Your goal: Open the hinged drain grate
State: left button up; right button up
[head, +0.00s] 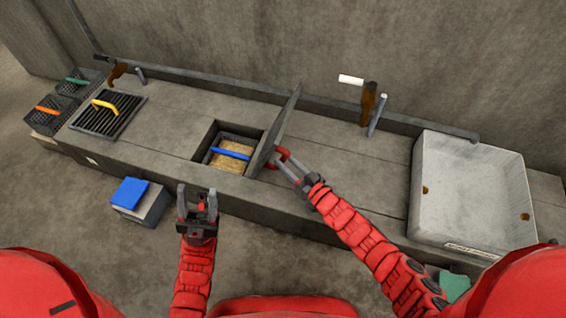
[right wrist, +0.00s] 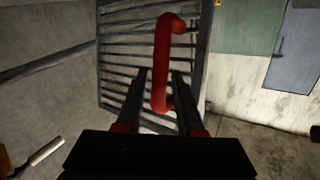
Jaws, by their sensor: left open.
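The hinged drain grate (head: 277,130) stands raised, nearly upright, at the right side of a square opening (head: 207,143) in the counter. Its red handle (head: 283,154) faces right, toward my right gripper (head: 288,163). In the right wrist view, the slatted grate (right wrist: 122,55) fills the middle, and the red handle (right wrist: 162,65) lies between and beyond the parted fingertips (right wrist: 160,73). I cannot tell whether the fingers touch it. A basket of grain with a blue handle (head: 231,152) sits in the opening. My left gripper (head: 197,190) is open and empty in front of the counter.
A second grate with a yellow handle (head: 118,105) lies flat at left. A blue-topped box (head: 130,191) stands near my left gripper. A white basin (head: 465,185) occupies the right end.

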jog(key=shift+x, duration=0.9)
grip_shut()
dwell(0.8)
